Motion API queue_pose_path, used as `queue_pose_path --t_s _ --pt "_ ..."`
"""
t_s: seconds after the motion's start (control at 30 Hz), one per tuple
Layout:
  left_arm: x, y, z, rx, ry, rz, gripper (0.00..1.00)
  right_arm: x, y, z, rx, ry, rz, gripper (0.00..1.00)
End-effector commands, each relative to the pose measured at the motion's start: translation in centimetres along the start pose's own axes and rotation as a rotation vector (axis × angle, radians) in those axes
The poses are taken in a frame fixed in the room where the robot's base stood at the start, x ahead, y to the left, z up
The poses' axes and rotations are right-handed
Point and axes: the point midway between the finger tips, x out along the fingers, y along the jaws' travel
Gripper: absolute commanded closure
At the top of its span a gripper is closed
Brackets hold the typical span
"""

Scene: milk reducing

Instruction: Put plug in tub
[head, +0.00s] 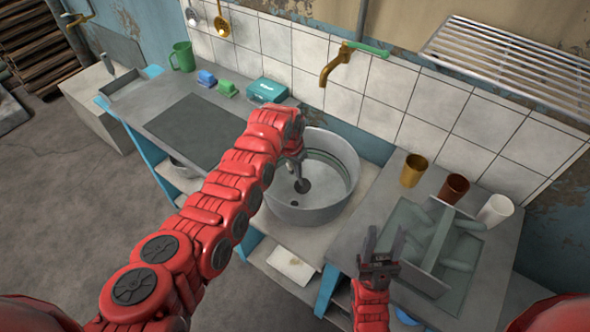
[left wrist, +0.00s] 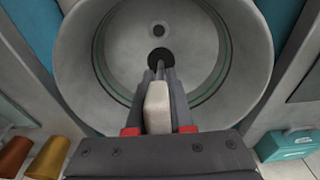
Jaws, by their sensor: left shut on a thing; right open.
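The tub (head: 345,197) is a round grey metal basin standing in the counter gap, and it fills much of the left wrist view (left wrist: 75,60). A small drain hole (head: 293,204) shows in its floor, also in the left wrist view (left wrist: 158,30). My left gripper (head: 299,178) reaches down into the tub, shut on the plug (head: 303,187), a dark round disc. The plug shows at the fingertips in the left wrist view (left wrist: 161,56), beside the drain hole. I cannot tell whether it touches the floor. My right gripper (head: 381,243) is open and empty above the right counter.
A brass tap (head: 336,65) with a green handle sticks out above the tub. Gold (head: 413,170), brown (head: 453,188) and white (head: 495,210) cups stand on the right counter behind a sink rack. A teal box (head: 267,90) stands left of the tub.

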Motion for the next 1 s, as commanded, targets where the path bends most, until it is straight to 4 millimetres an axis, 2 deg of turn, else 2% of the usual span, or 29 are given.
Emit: queue_pose_path --t_s 1.0 --pt "0.8 -0.1 1.4 0.000 0.002 -0.001 1.00 2.0 0.1 -0.3 0.000 0.000 0.000 0.50"
